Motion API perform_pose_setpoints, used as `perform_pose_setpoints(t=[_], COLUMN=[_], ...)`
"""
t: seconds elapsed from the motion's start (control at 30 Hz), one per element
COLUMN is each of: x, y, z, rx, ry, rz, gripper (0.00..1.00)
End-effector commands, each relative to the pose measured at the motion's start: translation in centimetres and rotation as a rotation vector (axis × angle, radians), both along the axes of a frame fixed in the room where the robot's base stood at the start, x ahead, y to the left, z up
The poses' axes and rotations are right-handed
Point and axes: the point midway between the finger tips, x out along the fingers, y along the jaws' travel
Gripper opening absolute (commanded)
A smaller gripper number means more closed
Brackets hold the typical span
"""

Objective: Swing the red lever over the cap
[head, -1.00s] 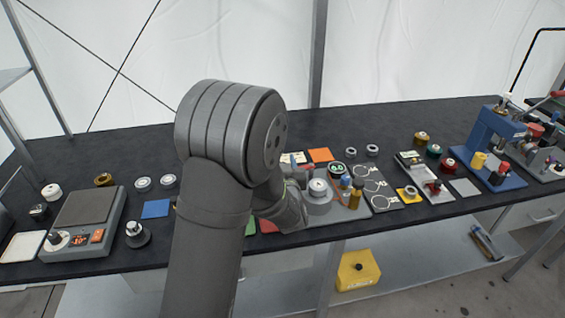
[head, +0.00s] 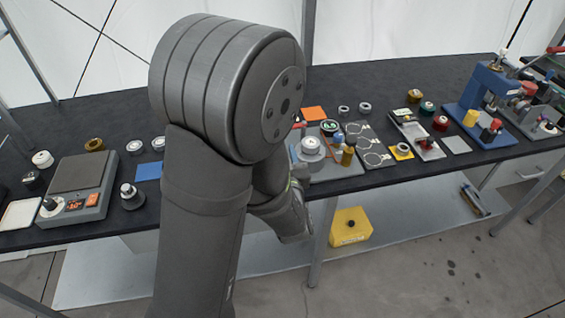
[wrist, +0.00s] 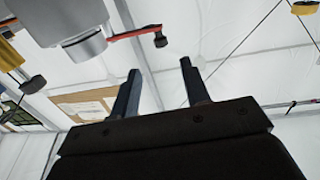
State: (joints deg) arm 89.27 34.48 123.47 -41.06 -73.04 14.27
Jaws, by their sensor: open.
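In the wrist view, the red lever (wrist: 132,34) reaches out to the right from a grey cylindrical part (wrist: 84,46) and ends in a dark knob (wrist: 161,40). My gripper (wrist: 160,66) is open and empty, its two fingers apart. The fingertips point toward the lever, and the knob shows just beyond the gap between them, apart from both. I cannot tell which part is the cap. In the head view my arm hides the gripper and part of the grey station (head: 335,170) beside it.
A black bench (head: 300,95) carries many small parts. A grey scale (head: 75,190) stands at left, a blue press (head: 485,95) at right. An orange square (head: 314,113) and dark trays (head: 372,148) lie near the station. A yellow box (head: 349,227) is below the bench.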

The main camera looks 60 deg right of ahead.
Motion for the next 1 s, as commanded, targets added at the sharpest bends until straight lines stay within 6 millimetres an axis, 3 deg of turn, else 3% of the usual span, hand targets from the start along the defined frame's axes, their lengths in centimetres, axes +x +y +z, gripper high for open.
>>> perform_pose_setpoints(t=[0.23,0.57,0.8,1.0], x=[-1.9,-2.1,-1.2,1.7], y=[2.3,2.6,2.0,0.2], z=[0.0,0.0,0.3,1.2], rx=[0.000,0.000,-0.066,-0.273], ry=[0.000,0.000,0.059,0.282], rz=[-0.001,0.001,-0.024,-0.133], gripper=[0.42,0.42,0.00,0.00])
